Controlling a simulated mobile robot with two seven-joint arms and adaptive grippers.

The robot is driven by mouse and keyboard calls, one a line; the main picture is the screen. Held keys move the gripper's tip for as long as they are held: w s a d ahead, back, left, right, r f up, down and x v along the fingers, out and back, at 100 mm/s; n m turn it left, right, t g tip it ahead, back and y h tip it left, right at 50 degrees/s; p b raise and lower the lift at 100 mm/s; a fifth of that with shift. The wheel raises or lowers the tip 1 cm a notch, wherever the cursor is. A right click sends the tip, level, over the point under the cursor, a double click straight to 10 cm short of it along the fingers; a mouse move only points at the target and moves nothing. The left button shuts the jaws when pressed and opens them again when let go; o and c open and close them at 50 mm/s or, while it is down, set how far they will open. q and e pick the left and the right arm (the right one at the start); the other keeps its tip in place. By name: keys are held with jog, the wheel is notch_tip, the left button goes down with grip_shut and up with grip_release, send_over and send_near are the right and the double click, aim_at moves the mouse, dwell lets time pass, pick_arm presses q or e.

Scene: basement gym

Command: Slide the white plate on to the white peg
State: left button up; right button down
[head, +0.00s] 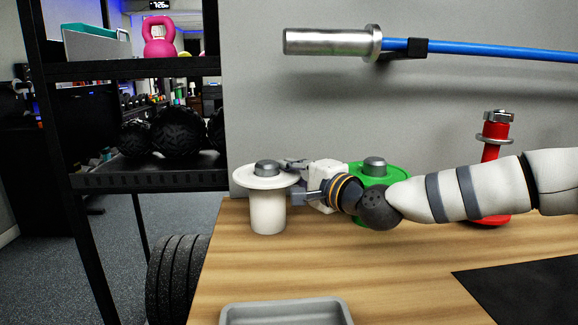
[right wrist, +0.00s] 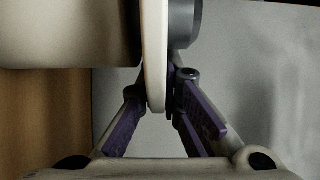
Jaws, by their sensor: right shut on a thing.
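The white peg (head: 267,215) stands upright near the table's far left corner. The white plate (head: 245,179) lies about level at its top, with a grey post tip (head: 266,166) showing above the plate. In the right wrist view the plate (right wrist: 153,60) is edge-on between the peg's white body (right wrist: 70,35) and the grey tip (right wrist: 184,22). It looks very close to the white body; I cannot tell whether they touch. My right gripper (head: 297,180) is shut on the plate's right rim; its fingers (right wrist: 160,100) pinch the edge. My left gripper is not in view.
A green peg stand (head: 385,171) with a grey tip is behind my right wrist. A red stand (head: 490,152) is farther right. A grey tray (head: 285,312) lies at the front. A black mat (head: 530,290) is front right. The middle of the wooden table (head: 390,275) is clear.

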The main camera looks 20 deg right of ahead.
jog(key=shift+f, duration=0.3)
jog(key=c, duration=1.7)
grip_release()
jog(key=shift+f, duration=0.2)
jog(key=v, duration=1.2)
jog(key=shift+r, duration=0.1)
jog(key=shift+d, duration=0.1)
